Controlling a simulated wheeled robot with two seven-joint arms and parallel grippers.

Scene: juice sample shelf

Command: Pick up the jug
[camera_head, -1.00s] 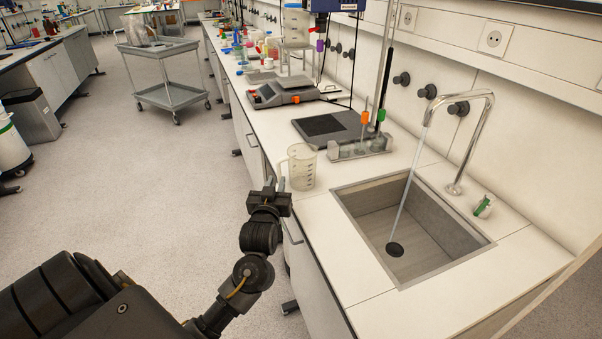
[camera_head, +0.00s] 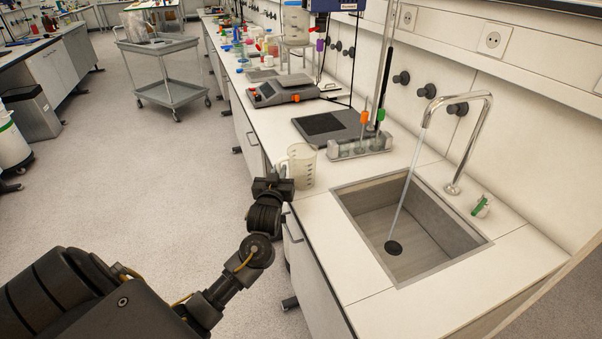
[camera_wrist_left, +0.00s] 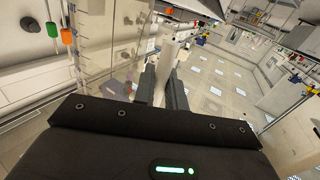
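The jug (camera_head: 302,168) is a clear measuring jug with graduation marks, upright on the counter near its front edge, left of the sink. Its handle faces the front edge. My left gripper (camera_head: 281,177) is at the handle side, level with the jug. In the left wrist view, the jug's clear wall (camera_wrist_left: 112,50) fills the upper left, and the pale handle (camera_wrist_left: 168,58) lies between the two fingers (camera_wrist_left: 162,88). I cannot tell whether the fingers press on it. My right gripper is not in view.
A sink (camera_head: 405,225) with a running tap (camera_head: 470,140) is right of the jug. A tube rack (camera_head: 360,147) and a grey plate device (camera_head: 328,126) stand close behind it. A scale (camera_head: 283,92) is farther back. Open floor lies left of the counter.

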